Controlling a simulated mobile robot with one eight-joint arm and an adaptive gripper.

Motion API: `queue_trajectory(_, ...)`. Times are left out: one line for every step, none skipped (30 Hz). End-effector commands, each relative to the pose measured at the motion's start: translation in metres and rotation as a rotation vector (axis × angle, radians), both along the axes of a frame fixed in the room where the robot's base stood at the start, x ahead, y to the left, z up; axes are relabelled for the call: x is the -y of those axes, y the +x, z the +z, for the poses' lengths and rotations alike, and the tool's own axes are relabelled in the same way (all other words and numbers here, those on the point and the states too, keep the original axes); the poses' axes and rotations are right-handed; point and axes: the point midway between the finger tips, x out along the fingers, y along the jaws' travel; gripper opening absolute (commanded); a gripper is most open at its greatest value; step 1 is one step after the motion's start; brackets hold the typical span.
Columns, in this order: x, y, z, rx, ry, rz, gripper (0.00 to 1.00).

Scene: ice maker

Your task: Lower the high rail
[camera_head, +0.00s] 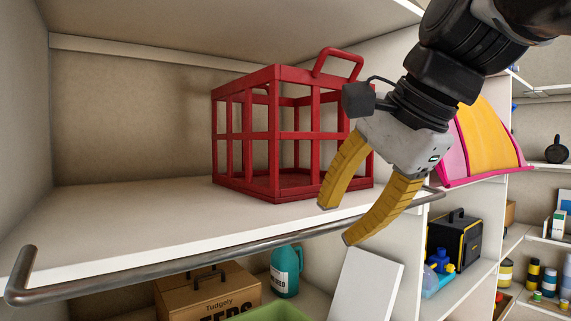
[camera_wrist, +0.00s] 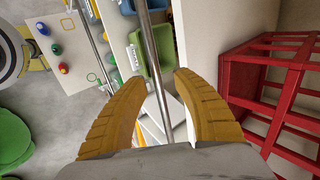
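The high rail (camera_head: 180,258) is a grey metal bar along the front edge of the white upper shelf, with bent ends. My gripper (camera_head: 338,223) is open at the right part of the rail, with its yellow fingers pointing down and left. In the wrist view the rail (camera_wrist: 150,45) runs between the open fingers of my gripper (camera_wrist: 160,76). The fingers are apart, and nothing is gripped. Whether either finger touches the rail cannot be told.
A red crate (camera_head: 276,135) stands on the shelf (camera_head: 120,226) just behind my gripper; it shows at right in the wrist view. Below are a cardboard box (camera_head: 205,290), a teal bottle (camera_head: 286,270) and a white panel (camera_head: 368,285). A second bar (camera_wrist: 93,35) shows in the wrist view.

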Motion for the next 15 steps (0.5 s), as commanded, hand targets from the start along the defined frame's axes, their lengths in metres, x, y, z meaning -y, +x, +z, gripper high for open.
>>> queue_trajectory(0.000, -0.001, 0.001, 0.000, 0.000, 0.000, 0.34)
queue_trajectory(0.001, -0.001, 0.003, 0.000, 0.000, -0.001, 0.34)
queue_trajectory(0.002, -0.003, 0.006, 0.000, 0.000, -0.001, 0.34)
queue_trajectory(0.003, -0.004, 0.009, 0.000, 0.000, -0.001, 0.34)
queue_trajectory(0.004, -0.006, 0.012, 0.000, 0.000, -0.001, 0.34)
queue_trajectory(0.006, -0.008, 0.016, 0.000, 0.000, -0.001, 0.34)
queue_trajectory(0.007, -0.010, 0.019, 0.000, 0.000, -0.001, 0.34)
queue_trajectory(0.008, -0.012, 0.022, 0.000, 0.000, -0.001, 0.34)
queue_trajectory(0.010, -0.014, 0.025, 0.000, 0.000, -0.002, 0.34)
queue_trajectory(0.011, -0.016, 0.028, -0.001, 0.001, -0.002, 0.34)
queue_trajectory(0.012, -0.017, 0.030, -0.001, 0.001, -0.002, 0.34)
queue_trajectory(0.013, -0.019, 0.034, -0.002, 0.000, -0.002, 0.34)
queue_trajectory(0.014, -0.021, 0.037, -0.002, 0.000, -0.002, 0.34)
queue_trajectory(0.016, -0.023, 0.039, -0.001, -0.001, -0.001, 0.34)
queue_trajectory(0.017, -0.025, 0.043, -0.001, 0.000, -0.002, 0.34)
